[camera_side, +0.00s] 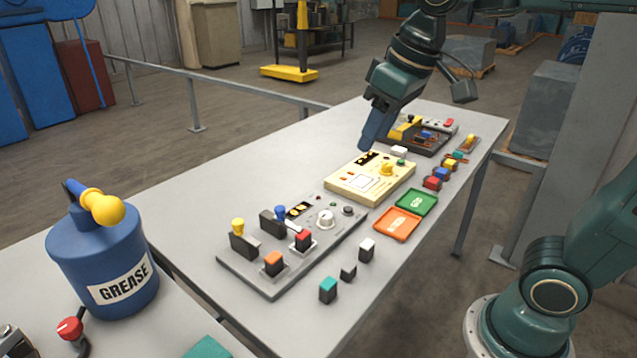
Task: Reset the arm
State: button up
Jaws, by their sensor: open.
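My gripper (375,124) hangs from the upper right, tilted down over the far half of the grey table (230,165). Its dark blue fingertip end is above or just behind the cream panel (370,180); I cannot tell the exact gap. Nothing shows held in it. The grey panel (265,267) with yellow, blue, orange and red-topped parts lies nearer, at the front of the table. A dark panel (420,138) with a yellow part lies behind my gripper at the far end.
Green (416,203) and orange (398,224) trays lie beside the cream panel. Small coloured blocks line the right edge, including a teal-topped one (328,290). A blue grease can (105,262) stands at the left front. The table's left side is clear.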

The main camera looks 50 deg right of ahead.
jog(key=s+d+f, duration=0.1)
jog(key=s+f, duration=0.2)
jog(key=s, duration=0.2)
jog(key=s+d+f+m+t, duration=0.1)
jog(key=s+f, duration=0.2)
jog(key=s, duration=0.3)
jog(key=shift+t, duration=0.3)
